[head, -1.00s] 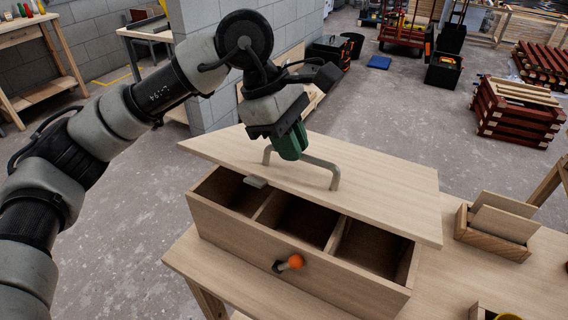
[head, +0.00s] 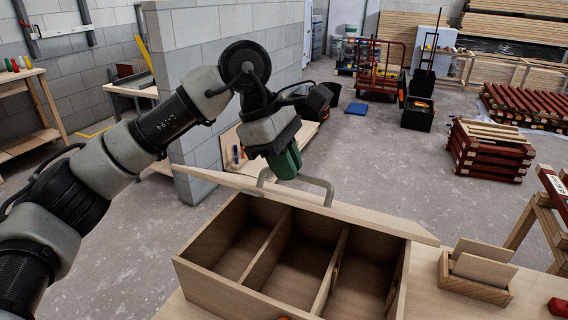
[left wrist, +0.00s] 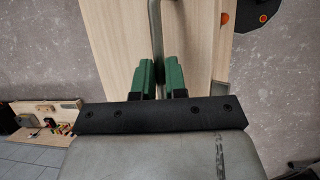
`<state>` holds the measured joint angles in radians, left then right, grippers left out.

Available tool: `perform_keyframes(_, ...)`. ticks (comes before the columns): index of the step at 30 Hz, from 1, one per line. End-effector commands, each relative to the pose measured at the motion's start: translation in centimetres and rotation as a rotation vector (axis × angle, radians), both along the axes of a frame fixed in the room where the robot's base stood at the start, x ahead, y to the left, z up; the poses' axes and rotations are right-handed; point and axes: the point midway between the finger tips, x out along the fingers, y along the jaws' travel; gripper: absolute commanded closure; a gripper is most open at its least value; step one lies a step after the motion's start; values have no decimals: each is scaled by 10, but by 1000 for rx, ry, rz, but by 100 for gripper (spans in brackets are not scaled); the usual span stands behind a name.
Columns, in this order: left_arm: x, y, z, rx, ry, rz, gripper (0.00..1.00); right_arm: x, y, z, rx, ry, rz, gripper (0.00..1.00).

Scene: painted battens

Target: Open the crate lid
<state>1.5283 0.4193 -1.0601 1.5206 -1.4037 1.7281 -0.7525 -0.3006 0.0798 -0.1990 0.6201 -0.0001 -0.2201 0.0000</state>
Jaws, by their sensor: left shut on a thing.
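The crate (head: 225,292) is a pale wooden box with three empty compartments, standing open-topped on the bench. Its lid (head: 385,222) is a pale board seen almost edge-on, raised along the far side of the crate. A grey-green bar handle (head: 326,190) stands on the lid. My left gripper (head: 288,172), with green fingers, is shut on the handle. In the left wrist view the fingers (left wrist: 160,76) sit on both sides of the handle bar (left wrist: 156,35), with the lid (left wrist: 112,40) behind it. My right gripper is out of view.
A small wooden holder (head: 474,288) with upright boards stands right of the crate, with a red object (head: 558,306) beyond it. A grey block wall (head: 225,95) rises behind my left arm. Dark red slatted crates (head: 490,150) stand on the open floor.

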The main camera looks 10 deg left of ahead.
Motion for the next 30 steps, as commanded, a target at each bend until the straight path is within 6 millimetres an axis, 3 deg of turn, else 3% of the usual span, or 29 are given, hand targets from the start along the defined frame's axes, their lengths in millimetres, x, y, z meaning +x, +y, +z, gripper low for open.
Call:
perform_keyframes(1, 2, 0, -6, 5, 2, 7, 86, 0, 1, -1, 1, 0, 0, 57)
perform_keyframes(6, 2, 0, -5, 4, 2, 6, 62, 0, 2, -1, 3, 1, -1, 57)
perform_keyframes(22, 1, 1, 0, 2, 0, 3, 62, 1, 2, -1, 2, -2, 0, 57)
perform_keyframes(30, 3, 17, 40, 1, -3, 4, 62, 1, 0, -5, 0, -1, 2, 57)
